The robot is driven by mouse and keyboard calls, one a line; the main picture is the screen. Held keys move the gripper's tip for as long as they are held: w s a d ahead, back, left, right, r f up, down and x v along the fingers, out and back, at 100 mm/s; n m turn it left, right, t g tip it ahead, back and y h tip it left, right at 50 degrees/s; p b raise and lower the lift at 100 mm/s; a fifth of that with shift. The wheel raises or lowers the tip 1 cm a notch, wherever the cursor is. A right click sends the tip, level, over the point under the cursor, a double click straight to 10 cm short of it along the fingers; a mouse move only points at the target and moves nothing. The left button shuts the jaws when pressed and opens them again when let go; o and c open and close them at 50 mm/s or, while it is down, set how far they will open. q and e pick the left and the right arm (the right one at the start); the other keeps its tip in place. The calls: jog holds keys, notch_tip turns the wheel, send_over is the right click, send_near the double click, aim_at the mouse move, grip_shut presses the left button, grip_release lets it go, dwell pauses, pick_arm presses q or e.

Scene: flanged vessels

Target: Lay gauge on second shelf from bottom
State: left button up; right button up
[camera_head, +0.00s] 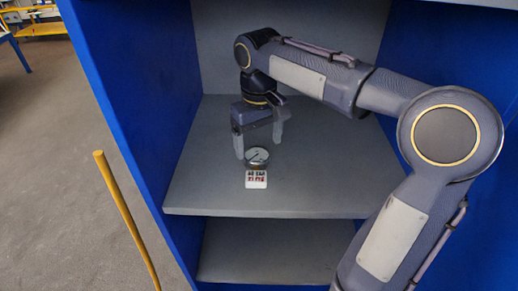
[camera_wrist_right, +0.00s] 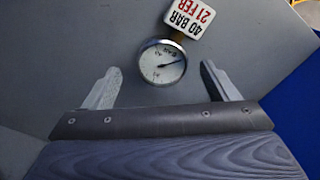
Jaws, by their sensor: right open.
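The gauge (camera_head: 257,156) is small and round with a white dial and a metal rim. It lies face up on a grey shelf (camera_head: 330,190) of the blue cabinet, with a white tag beside it (camera_head: 256,179). My right gripper (camera_head: 259,147) is open just above the shelf at the gauge. Its fingers (camera_wrist_right: 160,88) stand apart on either side, with gaps between them and the gauge. My left gripper is out of view.
Blue side walls (camera_head: 135,80) close in the shelf at left and right, and a grey back panel (camera_head: 220,50) stands behind. Another grey shelf (camera_head: 270,250) lies below. A yellow post (camera_head: 125,215) stands outside at the left. The shelf around the gauge is clear.

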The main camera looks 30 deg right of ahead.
aim_at(258, 155)
jog(key=shift+r, duration=1.95)
